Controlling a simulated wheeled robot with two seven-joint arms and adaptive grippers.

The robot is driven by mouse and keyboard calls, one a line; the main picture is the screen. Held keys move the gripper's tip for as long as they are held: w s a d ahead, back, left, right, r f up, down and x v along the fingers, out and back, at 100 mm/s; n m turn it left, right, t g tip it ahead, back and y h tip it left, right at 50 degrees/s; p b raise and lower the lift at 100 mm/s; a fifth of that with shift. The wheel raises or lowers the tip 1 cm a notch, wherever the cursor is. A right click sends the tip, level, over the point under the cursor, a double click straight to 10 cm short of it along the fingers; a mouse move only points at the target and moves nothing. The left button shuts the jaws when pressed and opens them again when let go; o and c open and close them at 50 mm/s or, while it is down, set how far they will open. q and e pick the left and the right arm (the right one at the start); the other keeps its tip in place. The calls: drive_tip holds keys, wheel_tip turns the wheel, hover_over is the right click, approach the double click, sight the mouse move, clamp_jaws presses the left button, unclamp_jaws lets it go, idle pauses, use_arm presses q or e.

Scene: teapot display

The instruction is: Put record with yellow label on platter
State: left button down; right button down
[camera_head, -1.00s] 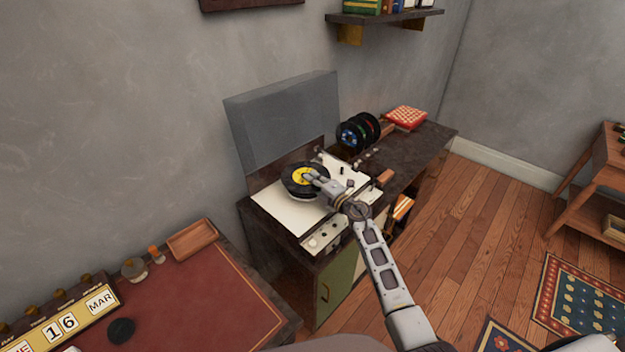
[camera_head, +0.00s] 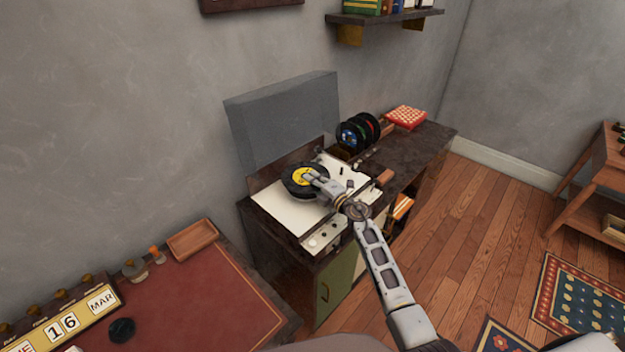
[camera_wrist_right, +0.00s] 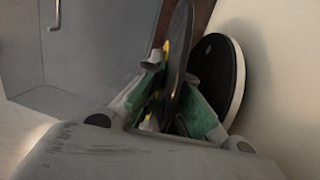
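The record with the yellow label (camera_head: 294,181) is over the cream deck of the record player (camera_head: 285,212). My right gripper (camera_head: 311,178) is at its label from the right. In the right wrist view the gripper (camera_wrist_right: 172,80) has its green-padded fingers closed on either side of the dark record (camera_wrist_right: 181,48), which shows nearly edge-on with a bit of yellow. The black platter (camera_wrist_right: 217,75) with a pale rim lies close beside the record there, with a small gap between them. In the head view the record mostly hides the platter. My left gripper is not in view.
The raised grey lid (camera_head: 285,120) stands behind the deck. A rack of several records (camera_head: 355,135) and a red patterned box (camera_head: 407,117) are at the right on the dark cabinet. A red-topped desk (camera_head: 200,300) with a calendar is at front left.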

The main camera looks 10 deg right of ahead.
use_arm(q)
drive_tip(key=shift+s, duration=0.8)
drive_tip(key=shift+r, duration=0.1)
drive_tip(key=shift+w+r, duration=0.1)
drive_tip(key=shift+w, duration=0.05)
